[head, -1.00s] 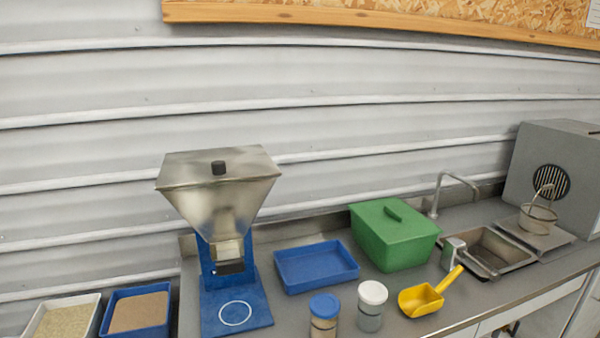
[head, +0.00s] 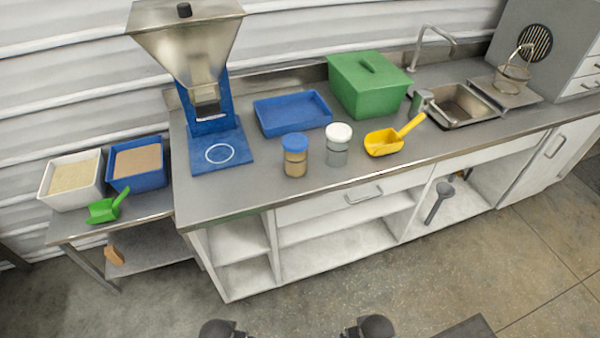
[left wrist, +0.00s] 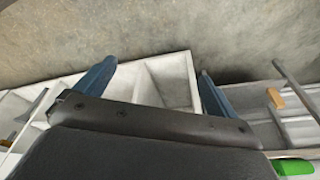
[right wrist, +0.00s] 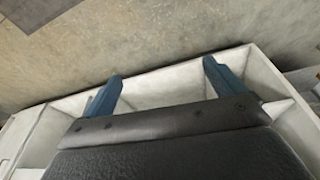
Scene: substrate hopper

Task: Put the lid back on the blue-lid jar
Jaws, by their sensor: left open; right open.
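The blue-lid jar (head: 295,164) stands upright near the front edge of the counter, with tan contents. Its blue lid (head: 295,142) shows on top of it; I cannot tell whether it is fully seated. A white-lid jar (head: 338,155) stands just right of it. My left gripper (left wrist: 156,69) is open and empty in the left wrist view, over the floor and the cabinet shelves. My right gripper (right wrist: 161,70) is open and empty in the right wrist view, also over the cabinet. Neither gripper is near the jar; the wrist views do not show it.
The hopper (head: 188,50) on its blue stand is left of the jars. A blue tray (head: 292,128) lies behind them. A yellow scoop (head: 384,142) and green box (head: 370,90) are to the right. Bare counter (head: 245,190) lies in front and left of the jar.

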